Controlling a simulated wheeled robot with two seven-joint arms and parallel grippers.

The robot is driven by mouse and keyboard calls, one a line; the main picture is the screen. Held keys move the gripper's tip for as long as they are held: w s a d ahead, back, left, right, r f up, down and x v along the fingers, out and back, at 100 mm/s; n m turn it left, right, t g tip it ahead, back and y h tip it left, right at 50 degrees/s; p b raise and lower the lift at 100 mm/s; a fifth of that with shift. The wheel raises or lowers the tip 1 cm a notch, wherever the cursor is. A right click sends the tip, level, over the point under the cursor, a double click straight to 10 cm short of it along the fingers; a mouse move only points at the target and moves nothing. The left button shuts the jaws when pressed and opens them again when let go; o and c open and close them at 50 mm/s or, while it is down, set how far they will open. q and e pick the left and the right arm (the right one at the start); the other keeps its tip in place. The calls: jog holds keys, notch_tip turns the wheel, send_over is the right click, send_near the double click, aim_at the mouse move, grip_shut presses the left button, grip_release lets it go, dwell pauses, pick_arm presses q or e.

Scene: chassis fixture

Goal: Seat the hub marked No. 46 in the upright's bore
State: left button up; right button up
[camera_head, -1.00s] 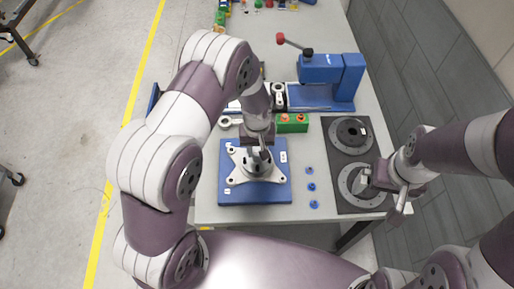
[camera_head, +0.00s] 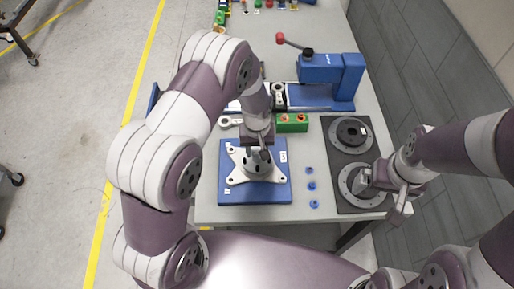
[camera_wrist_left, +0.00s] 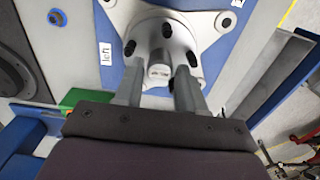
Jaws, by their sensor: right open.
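The grey upright (camera_head: 239,176), a flanged plate with corner holes, lies on the blue fixture plate (camera_head: 228,194). The grey hub (camera_wrist_left: 165,38) with dark studs stands at its middle; it also shows in the head view (camera_head: 257,167). Its number is too small to read. My left gripper (camera_head: 258,153) is just above the hub. In the left wrist view, the left gripper's fingers (camera_wrist_left: 158,80) stand apart on either side of the hub's end, with slim gaps. How deep the hub sits is hidden. My right gripper (camera_head: 366,184) is open over the near ring on the black mat.
The black mat (camera_head: 347,207) holds a far ring (camera_head: 350,133) and a near ring (camera_head: 347,181). Several blue caps (camera_head: 311,186) lie between mat and fixture. A green block (camera_head: 292,124) and a blue press (camera_head: 332,70) stand behind.

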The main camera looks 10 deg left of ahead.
pick_arm(q)
jog(key=shift+r+p, duration=1.1)
jog(key=shift+r, duration=0.4)
jog(key=o, duration=0.6)
jog(key=shift+c, duration=0.2)
jog(key=shift+f, duration=0.1)
notch_tip(320, 180, up, 5)
jog(key=p, duration=0.3)
jog(key=shift+f+p, duration=0.15)
jog(key=shift+p, duration=0.15)
jog(key=shift+f, duration=0.1)
